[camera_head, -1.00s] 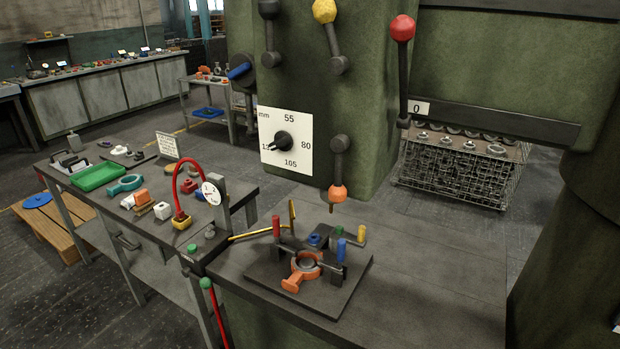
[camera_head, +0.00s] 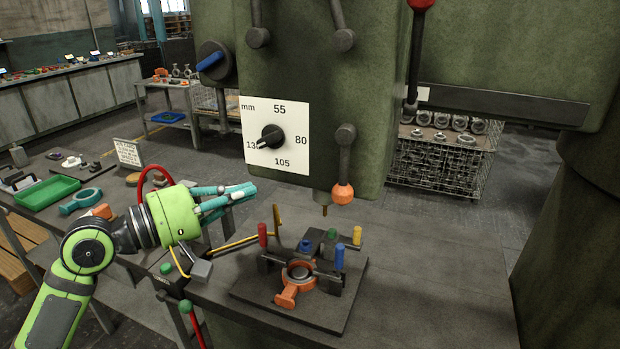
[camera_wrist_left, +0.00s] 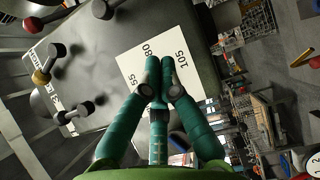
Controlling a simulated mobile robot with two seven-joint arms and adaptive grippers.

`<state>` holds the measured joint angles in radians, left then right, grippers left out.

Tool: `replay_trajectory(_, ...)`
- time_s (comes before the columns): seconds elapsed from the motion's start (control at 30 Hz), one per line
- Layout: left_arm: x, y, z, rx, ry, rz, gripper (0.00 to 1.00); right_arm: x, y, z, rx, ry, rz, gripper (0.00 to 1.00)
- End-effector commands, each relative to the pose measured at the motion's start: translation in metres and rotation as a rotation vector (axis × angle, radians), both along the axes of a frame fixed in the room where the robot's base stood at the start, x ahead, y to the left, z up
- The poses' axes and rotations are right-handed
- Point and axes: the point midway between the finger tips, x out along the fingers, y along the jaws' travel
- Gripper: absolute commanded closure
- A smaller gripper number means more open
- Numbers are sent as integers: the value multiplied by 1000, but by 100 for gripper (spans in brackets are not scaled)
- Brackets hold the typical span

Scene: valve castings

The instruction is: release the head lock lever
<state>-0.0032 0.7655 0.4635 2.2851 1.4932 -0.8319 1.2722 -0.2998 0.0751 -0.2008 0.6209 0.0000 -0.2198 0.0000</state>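Several levers are on the green machine; no label I can read names the head lock lever. The orange-knobbed lever (camera_head: 345,165) hangs down right of the dial card. The red-knobbed lever (camera_head: 414,60) stands upright on the right, its knob cut by the top edge. Two grey-hubbed levers (camera_head: 258,37) (camera_head: 342,38) point up out of frame; a yellow knob (camera_wrist_left: 40,78) shows in the left wrist view. A blue handle (camera_head: 211,62) is at the left. My left gripper (camera_head: 250,188) is shut and empty, below and left of the card. My right gripper is out of view.
The dial card (camera_head: 290,172) carries a black pointer knob (camera_head: 272,137). Below, a fixture (camera_head: 345,310) with coloured pins holds an orange casting (camera_head: 288,294) on the table (camera_head: 430,290). A red hose (camera_head: 150,172) and green tray (camera_head: 48,192) are left. A wire basket (camera_head: 445,175) stands behind.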

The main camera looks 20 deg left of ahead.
Motion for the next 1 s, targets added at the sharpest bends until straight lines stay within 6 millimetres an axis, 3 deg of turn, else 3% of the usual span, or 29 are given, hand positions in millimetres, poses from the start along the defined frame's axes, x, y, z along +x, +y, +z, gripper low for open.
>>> replay_trajectory(0.37,-3,-4,4,-2,-3,-12,100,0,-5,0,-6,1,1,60)
replay_trajectory(0.53,4,-9,6,-3,-3,-12,100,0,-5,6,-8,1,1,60)
replay_trajectory(0.67,19,-20,8,-4,-4,-13,100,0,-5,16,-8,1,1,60)
replay_trajectory(1.0,77,-61,9,-6,-3,-12,100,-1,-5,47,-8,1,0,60)
